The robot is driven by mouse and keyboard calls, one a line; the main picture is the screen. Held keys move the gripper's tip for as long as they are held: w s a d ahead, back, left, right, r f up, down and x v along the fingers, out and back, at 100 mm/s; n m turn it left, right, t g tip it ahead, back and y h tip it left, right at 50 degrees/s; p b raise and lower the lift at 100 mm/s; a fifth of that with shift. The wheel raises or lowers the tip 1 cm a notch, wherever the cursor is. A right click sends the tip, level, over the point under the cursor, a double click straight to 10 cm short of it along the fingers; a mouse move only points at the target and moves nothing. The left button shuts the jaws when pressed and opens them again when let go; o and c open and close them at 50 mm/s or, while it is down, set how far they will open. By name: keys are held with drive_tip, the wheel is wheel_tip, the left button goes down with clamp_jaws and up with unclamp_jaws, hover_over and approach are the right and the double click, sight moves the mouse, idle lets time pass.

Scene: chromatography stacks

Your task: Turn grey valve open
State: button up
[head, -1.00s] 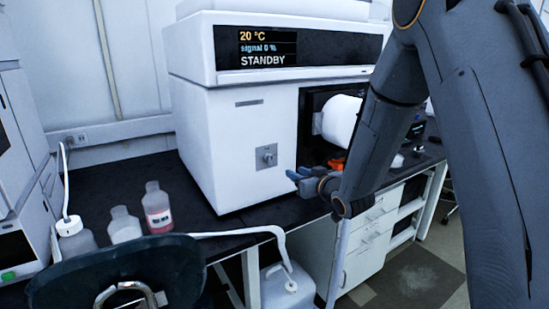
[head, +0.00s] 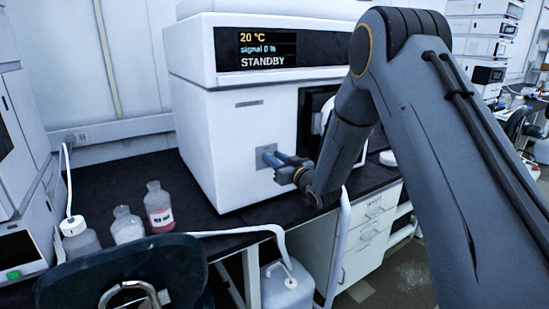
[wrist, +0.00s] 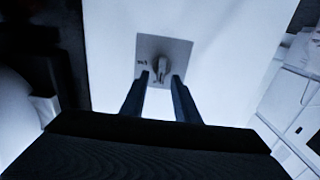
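The grey valve (wrist: 161,66) is a small knob on a square grey plate (wrist: 178,47) on the white instrument front. In the wrist view it lies just beyond my fingertips, lined up with the gap between them. My gripper (wrist: 161,78) is open, with one finger on each side of that gap, and nothing is held. In the head view my gripper (head: 272,157) reaches the plate and hides most of the valve. I cannot tell whether the fingers touch the knob.
The white instrument (head: 230,130) shows 20 °C, signal 0 % and STANDBY. Bottles, one with red liquid (head: 158,207), stand on the dark bench to the left. A black chair (head: 120,270) is in front. A white canister (head: 287,288) stands under the bench.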

clamp_jaws()
drive_tip(key=shift+m, duration=0.4)
drive_tip(key=m, duration=0.2)
drive_tip(key=shift+w+d+m+b, duration=0.15)
drive_tip(key=shift+d+m+b, duration=0.15)
drive_tip(key=shift+m, duration=0.1)
drive_tip(key=m, duration=0.3)
drive_tip(key=shift+w+d+f, duration=0.15)
drive_tip(key=m, duration=0.3)
drive_tip(key=f+m, duration=0.1)
drive_tip(key=m, duration=0.7)
drive_tip(key=shift+w+d+f, duration=0.15)
drive_tip(key=shift+d+f, duration=0.1)
drive_tip(key=shift+d, duration=0.05)
drive_tip(key=shift+m, duration=0.3)
